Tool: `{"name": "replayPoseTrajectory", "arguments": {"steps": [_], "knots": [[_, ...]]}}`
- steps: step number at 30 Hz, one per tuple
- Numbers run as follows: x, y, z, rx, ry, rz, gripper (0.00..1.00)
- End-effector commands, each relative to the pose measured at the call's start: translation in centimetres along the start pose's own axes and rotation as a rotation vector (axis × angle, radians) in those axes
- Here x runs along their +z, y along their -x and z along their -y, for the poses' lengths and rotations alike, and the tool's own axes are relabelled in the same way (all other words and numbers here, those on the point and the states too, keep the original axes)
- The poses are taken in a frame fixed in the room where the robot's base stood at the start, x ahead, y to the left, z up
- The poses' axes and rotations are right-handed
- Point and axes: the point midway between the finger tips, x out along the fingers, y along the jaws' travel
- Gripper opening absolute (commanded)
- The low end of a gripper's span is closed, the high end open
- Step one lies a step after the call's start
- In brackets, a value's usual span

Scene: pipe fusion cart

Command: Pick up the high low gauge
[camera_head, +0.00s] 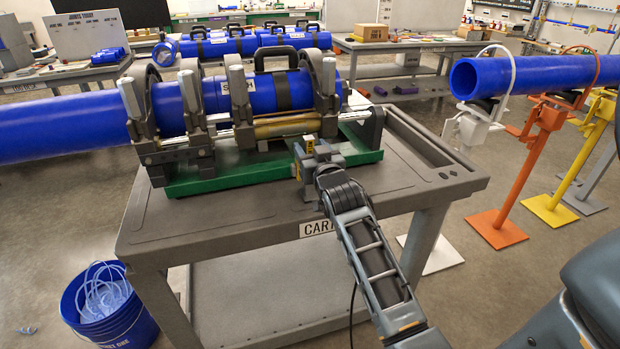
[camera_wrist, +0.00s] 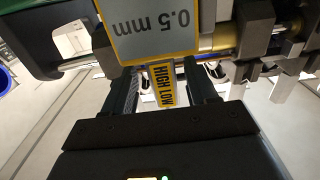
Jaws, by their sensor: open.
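The high low gauge shows in the wrist view as a grey plate (camera_wrist: 152,30) with yellow edges, marked 0.5 mm, and a narrow yellow tab lettered HIGH LOW. In the head view only a small yellow part of the gauge (camera_head: 310,144) shows at the front of the pipe machine; my gripper hides much of the rest. My gripper (camera_head: 312,160) is at the gauge, over the cart's front side. In the wrist view its two dark fingers (camera_wrist: 163,80) are apart, one on each side of the tab. I cannot tell whether either finger touches it.
The fusion machine (camera_head: 250,130) with its green base and clamped blue pipe stands on the grey cart (camera_head: 250,222), close behind my gripper. A blue bucket (camera_head: 108,310) stands at lower left. Pipe stands, one orange (camera_head: 540,150), hold another blue pipe (camera_head: 530,75) at right.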

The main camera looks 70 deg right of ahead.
Motion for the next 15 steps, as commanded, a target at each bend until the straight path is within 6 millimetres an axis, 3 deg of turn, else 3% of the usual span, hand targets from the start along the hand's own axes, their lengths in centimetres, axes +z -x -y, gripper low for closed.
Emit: {"name": "replayPoseTrajectory", "arguments": {"steps": [6,14,15], "knots": [[0.0,-2.4,0.0,0.000,0.002,0.000,0.57],[0.1,-2.6,0.1,-0.001,0.000,0.000,0.57],[0.1,-2.6,0.1,-0.001,0.000,0.000,0.54]]}}
